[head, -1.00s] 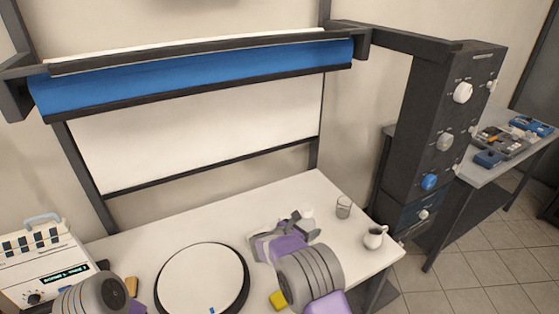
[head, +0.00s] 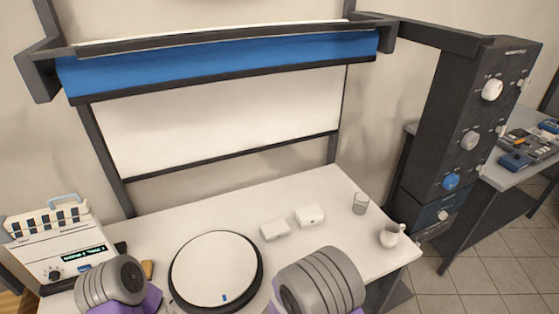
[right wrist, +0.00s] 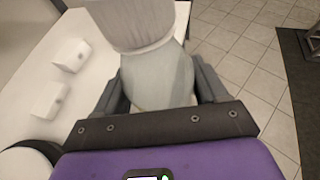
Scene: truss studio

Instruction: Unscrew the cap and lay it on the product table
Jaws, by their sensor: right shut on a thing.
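In the right wrist view my right gripper (right wrist: 158,92) is shut on a pale grey, rounded piece (right wrist: 155,72). A wider, ribbed grey part (right wrist: 130,22) sits at the piece's far end, cut by the top edge. I cannot tell whether this is a bottle with its cap. The gripper is over the right side of the white table. My left gripper is out of view. No separate loose cap can be made out. The white table (head: 165,226) has free surface.
A round white turntable (head: 212,265) stands at the front. Two white boxes, a left one (head: 275,230) and a right one (head: 310,215), lie behind it. A glass (head: 360,203) and a white jug (head: 390,235) stand at the right. A labelled instrument (head: 65,250) is at the left.

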